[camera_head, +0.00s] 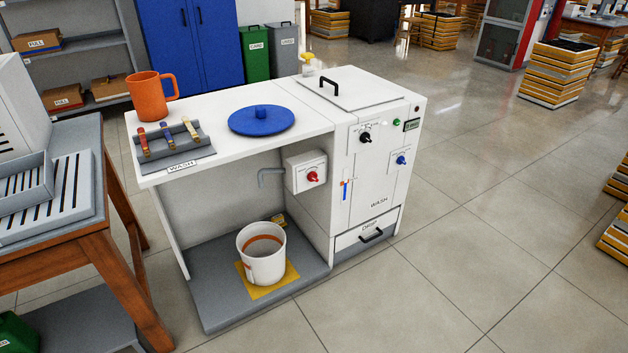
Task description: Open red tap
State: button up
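The red tap (313,176) is a small red knob on a white box (297,160) fixed to the side of the white wash unit, below the counter. A grey spout (268,177) bends out from the left of this box. A white bucket (262,268) with an orange band stands on a yellow mat (286,280) on the grey base below the spout. Whether water runs from the spout is not visible. The knob's exact setting is too small to read. My gripper is not in view.
The wash unit (372,210) also has black and blue knobs, a lid and a drawer. The counter (206,108) holds an orange mug (151,96), a blue lid (261,121) and a grey rack (176,150). A wooden table (110,250) stands left.

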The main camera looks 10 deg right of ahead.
aim_at(312, 177)
jog(key=i+l, duration=0.2)
jog(key=l, duration=0.2)
jog(key=i+l, duration=0.15)
jog(key=l, duration=0.25)
jog(key=i+l, duration=0.2)
jog(key=l, duration=0.2)
